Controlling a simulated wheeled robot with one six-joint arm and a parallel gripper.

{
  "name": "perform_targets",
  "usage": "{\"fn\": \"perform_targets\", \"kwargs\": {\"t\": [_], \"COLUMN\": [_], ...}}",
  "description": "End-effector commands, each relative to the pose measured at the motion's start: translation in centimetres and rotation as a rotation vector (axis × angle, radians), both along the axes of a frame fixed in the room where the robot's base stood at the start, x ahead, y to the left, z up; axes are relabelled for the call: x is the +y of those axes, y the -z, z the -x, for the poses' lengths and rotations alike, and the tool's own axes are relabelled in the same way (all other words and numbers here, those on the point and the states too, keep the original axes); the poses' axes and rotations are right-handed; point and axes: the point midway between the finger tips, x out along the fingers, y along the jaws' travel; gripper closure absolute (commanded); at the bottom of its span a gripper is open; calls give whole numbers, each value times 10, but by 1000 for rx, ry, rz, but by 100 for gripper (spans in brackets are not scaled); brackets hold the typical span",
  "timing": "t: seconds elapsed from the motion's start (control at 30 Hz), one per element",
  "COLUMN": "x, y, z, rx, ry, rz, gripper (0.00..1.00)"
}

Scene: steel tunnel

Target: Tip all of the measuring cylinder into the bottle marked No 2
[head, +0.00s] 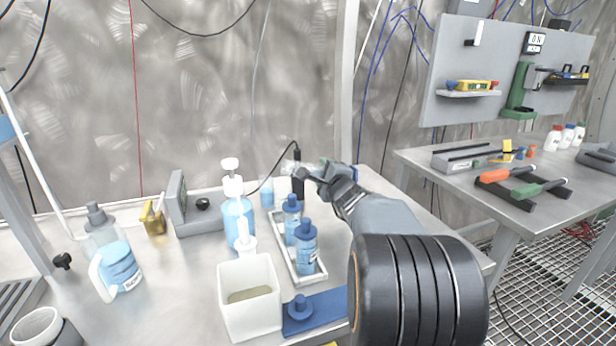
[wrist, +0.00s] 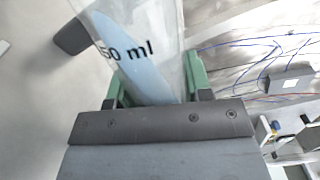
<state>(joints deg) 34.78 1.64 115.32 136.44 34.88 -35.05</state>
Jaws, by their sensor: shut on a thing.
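The measuring cylinder (wrist: 172,30) is clear, marked "50 ml", and holds blue liquid. In the wrist view it stands between the green fingers of my gripper (wrist: 150,88), which is shut on it. The liquid's edge runs slantwise across the cylinder. In the head view my gripper (head: 303,173) is behind the white tray, and the cylinder is mostly hidden there. Two blue-capped bottles with blue liquid, a rear one (head: 291,228) and a front one (head: 306,258), stand upright in the tray (head: 284,262). Their label numbers are too small to read, so I cannot tell which is No 2.
A pump bottle (head: 238,222), a white square container (head: 248,310) and a blue stand (head: 325,309) are close to the tray. A wash bottle (head: 118,270) stands at the left. A tool bench (head: 435,165) is at the right. The bench front between wash bottle and container is clear.

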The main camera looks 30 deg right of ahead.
Motion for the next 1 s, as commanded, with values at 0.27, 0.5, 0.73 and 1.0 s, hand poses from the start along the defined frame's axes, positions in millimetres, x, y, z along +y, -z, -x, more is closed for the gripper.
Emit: {"fn": "perform_targets", "kwargs": {"t": [0.27, 0.5, 0.73, 1.0], "x": [0, 0, 0, 1], "y": [-3, -11, -16, -17], "z": [0, 0, 0, 0], "rx": [10, 30, 41, 41], "ry": [0, -1, 1, 1], "rz": [63, 156, 201, 205], "gripper": [80, 80, 80, 80]}}
